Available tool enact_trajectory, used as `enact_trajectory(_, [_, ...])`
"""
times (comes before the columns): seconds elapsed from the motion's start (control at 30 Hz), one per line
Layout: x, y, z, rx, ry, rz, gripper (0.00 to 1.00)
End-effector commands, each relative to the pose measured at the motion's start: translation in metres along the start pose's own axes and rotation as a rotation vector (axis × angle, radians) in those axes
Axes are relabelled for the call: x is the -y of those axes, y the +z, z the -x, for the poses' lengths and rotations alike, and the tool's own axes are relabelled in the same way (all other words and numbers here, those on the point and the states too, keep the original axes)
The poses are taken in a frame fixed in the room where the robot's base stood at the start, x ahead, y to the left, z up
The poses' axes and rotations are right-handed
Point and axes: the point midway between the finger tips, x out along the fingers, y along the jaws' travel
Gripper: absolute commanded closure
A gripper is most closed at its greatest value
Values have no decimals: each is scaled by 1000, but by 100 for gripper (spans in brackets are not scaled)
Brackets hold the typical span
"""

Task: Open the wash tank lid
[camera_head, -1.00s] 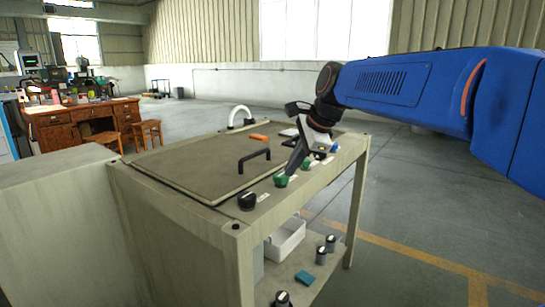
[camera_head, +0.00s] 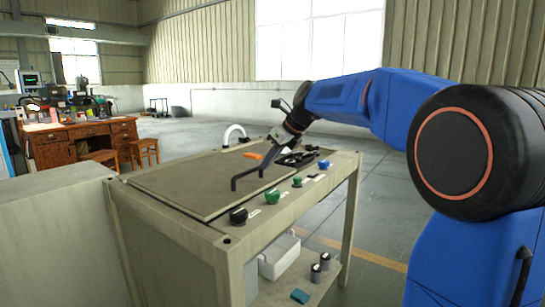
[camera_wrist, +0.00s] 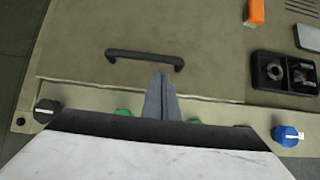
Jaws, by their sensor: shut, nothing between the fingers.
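The wash tank lid (camera_head: 185,190) is a flat beige panel lying closed on top of the bench-like tank. Its black bar handle (camera_head: 246,178) stands near the front edge. In the wrist view the handle (camera_wrist: 145,56) lies just beyond my fingertips, to the upper left, and the lid (camera_wrist: 70,65) spreads around it. My gripper (camera_head: 265,172) is shut and empty, its tips close to the right end of the handle. In the wrist view the gripper (camera_wrist: 161,78) points at the handle's right end. Whether the tips touch the handle cannot be told.
Black (camera_head: 238,215), green (camera_head: 272,197) and blue (camera_head: 324,164) knobs line the front rim. An orange object (camera_head: 252,155) and a black tray (camera_wrist: 284,72) lie on the top. A white bin (camera_head: 280,258) sits on the lower shelf. Open floor lies to the right.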

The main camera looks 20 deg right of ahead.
Motion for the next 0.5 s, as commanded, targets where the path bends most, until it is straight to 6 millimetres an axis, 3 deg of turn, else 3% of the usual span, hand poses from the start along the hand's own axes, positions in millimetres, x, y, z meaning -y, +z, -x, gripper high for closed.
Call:
enact_trajectory(0.2, [0, 0, -32, -2, 1, 1, 100])
enact_trajectory(0.5, [0, 0, -48, 0, -1, 2, 100])
